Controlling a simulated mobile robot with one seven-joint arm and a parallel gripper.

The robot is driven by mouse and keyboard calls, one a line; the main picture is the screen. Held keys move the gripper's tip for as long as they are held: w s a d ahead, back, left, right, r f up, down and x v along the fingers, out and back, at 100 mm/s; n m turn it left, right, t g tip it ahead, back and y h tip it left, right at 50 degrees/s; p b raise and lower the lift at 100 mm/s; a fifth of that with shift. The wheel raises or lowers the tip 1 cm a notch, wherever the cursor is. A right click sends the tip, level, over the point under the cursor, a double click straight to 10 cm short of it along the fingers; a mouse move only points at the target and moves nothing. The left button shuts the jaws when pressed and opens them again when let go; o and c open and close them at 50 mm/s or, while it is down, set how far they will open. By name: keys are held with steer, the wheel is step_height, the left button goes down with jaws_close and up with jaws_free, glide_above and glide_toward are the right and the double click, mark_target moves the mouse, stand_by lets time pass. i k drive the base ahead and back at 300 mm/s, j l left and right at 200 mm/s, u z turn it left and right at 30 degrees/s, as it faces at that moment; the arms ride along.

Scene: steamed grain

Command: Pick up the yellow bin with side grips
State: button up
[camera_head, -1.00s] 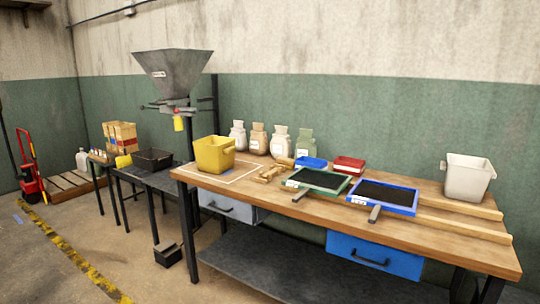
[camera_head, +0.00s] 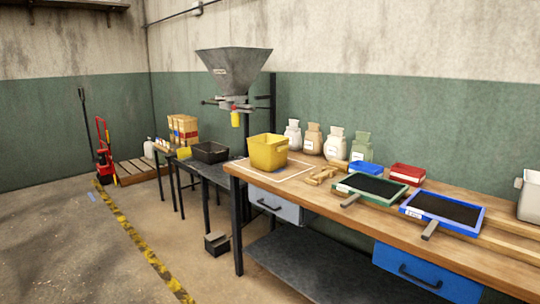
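The yellow bin (camera_head: 268,153) stands upright on the left end of the wooden workbench (camera_head: 330,205), inside a pale outlined square on the top. It looks open at the top, and a small grip juts from its right side. Its far side and its inside are mostly hidden. My gripper is not in view.
A grey hopper (camera_head: 233,72) hangs behind the bin. Wooden pieces (camera_head: 320,176), a green-framed tray (camera_head: 371,187) and a blue-framed tray (camera_head: 442,211) lie to its right. A black bin (camera_head: 210,152) sits on the lower table.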

mark_target(268, 153)
steer(key=i+j, duration=0.1)
steer(key=i, duration=0.4)
steer(key=i+j+z, duration=0.15)
steer(key=i, duration=0.35)
steer(key=i+j, duration=0.15)
steer(key=i, duration=0.3)
steer(key=i+j+z, duration=0.1)
steer(key=i, duration=0.4)
steer(key=i+j+z, duration=0.1)
steer(key=i+j, duration=0.15)
steer(key=i, duration=0.2)
steer(key=i+j, duration=0.25)
steer(key=i, duration=0.25)
steer(key=i+l, duration=0.4)
steer(key=i+z, duration=0.05)
